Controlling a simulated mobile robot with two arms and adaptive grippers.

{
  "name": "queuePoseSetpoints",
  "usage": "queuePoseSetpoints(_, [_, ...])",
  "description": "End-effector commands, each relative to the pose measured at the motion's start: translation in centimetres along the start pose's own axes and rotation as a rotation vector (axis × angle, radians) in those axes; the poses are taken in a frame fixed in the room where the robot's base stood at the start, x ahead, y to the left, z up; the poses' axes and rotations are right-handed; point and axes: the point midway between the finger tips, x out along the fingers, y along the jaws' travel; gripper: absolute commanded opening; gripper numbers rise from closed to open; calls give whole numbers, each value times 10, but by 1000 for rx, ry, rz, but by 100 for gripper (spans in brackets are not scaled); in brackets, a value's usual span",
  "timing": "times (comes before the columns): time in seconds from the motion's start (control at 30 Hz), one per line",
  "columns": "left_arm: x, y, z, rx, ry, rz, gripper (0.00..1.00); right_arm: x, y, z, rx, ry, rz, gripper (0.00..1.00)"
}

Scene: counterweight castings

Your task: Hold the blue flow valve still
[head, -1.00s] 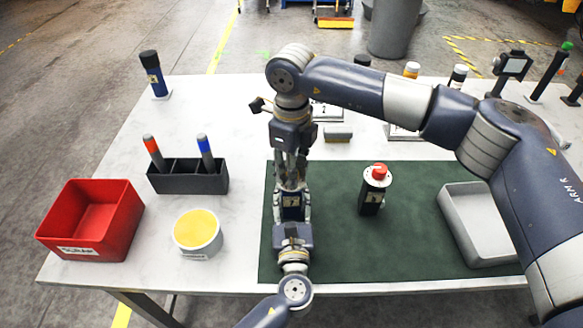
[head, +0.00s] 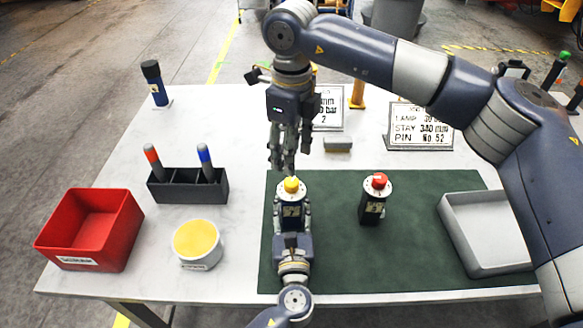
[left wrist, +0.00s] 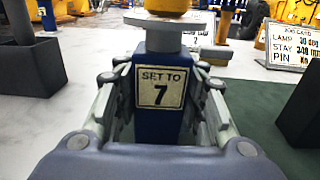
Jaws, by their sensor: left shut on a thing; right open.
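The blue flow valve (head: 291,214) stands upright on the green mat (head: 420,245), with a yellow knob on a pale round dial. In the left wrist view its blue body (left wrist: 158,127) carries a label reading "SET TO 7". My left gripper (head: 292,223) is shut on the valve's body from the near side, one finger on each flank. My right gripper (head: 283,165) points down, open and empty, just above and behind the yellow knob. The two look apart. The knob is cut off at the top of the left wrist view.
A dark valve with a red knob (head: 372,207) stands to the right on the mat. A grey tray (head: 485,268) lies at the right edge. To the left are a red bin (head: 100,262), a white tub (head: 198,257) and a dark pen holder (head: 187,190). Sign cards (head: 420,128) stand behind.

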Motion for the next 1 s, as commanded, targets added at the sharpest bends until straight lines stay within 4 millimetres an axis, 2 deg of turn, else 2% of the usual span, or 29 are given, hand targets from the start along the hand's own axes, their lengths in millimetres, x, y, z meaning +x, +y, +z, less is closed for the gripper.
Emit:
queuePoseSetpoints(0.1, [-1, 0, -4, 1, 8, 0, 0, -20, 0, 0, 0, -2, -1, 47])
queuePoseSetpoints(0.23, [-1, 0, -4, 1, 7, 0, 0, -32, 0, 0, 0, -1, -1, 47])
queuePoseSetpoints(0.67, [-1, 0, -4, 1, 7, 0, 0, -36, 0, 0, -1, 0, 0, 47])
queuePoseSetpoints(0.7, [-1, 0, -4, 1, 7, 0, 42, -36, 0, 0, -1, 0, 0, 47])
queuePoseSetpoints(0.77, [-1, 0, -4, 2, 6, 0, 56, -36, 0, 0, 0, 0, 0, 47])
queuePoseSetpoints(0.8, [-1, 0, -3, 1, 6, 0, 61, -36, 0, 0, 0, 0, 0, 47])
queuePoseSetpoints(1.0, [0, 0, -1, 1, 3, 0, 61, -36, 0, 0, 0, 0, 0, 47])
